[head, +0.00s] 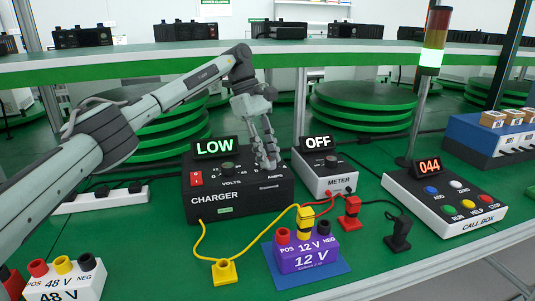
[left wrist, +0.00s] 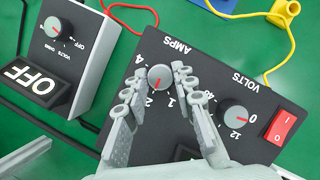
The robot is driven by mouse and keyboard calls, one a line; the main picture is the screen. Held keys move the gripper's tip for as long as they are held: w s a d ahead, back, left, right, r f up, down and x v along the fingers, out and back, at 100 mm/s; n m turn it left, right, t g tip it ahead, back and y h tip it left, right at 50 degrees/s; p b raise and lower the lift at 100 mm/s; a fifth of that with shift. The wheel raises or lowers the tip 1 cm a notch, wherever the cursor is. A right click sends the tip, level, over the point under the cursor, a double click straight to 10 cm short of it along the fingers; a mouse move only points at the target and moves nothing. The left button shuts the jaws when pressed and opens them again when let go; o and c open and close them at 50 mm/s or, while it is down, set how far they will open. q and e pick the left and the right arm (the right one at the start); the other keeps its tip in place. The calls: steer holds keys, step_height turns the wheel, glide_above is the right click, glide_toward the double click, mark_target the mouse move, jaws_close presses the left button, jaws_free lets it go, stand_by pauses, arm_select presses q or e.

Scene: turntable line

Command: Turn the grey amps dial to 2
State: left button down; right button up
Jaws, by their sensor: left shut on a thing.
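The black charger (head: 240,197) stands on the green table, with a lit LOW display (head: 214,147). Its grey amps dial (left wrist: 161,76) shows in the left wrist view with a red pointer line. The line points down and slightly left, roughly towards the 2 mark, but the exact setting is hard to tell. My left gripper (head: 269,164) reaches down onto the charger's right part and hides the amps dial in the head view. In the left wrist view its two fingers (left wrist: 155,84) are either side of the dial, shut on it. My right gripper is not in view.
The charger's volts dial (left wrist: 234,117) and red switch (left wrist: 283,127) are beside the fingers. The meter (head: 325,175), reading OFF, stands close right. A purple 12 V battery (head: 305,252) and yellow and red leads lie in front. A call box (head: 443,200) is further right.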

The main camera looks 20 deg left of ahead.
arm_select(q)
steer(key=shift+m, duration=0.3)
steer(key=c, duration=1.2)
jaws_free()
steer(key=v, duration=0.7)
steer(key=shift+w+r, duration=0.15)
steer(key=shift+r, duration=0.15)
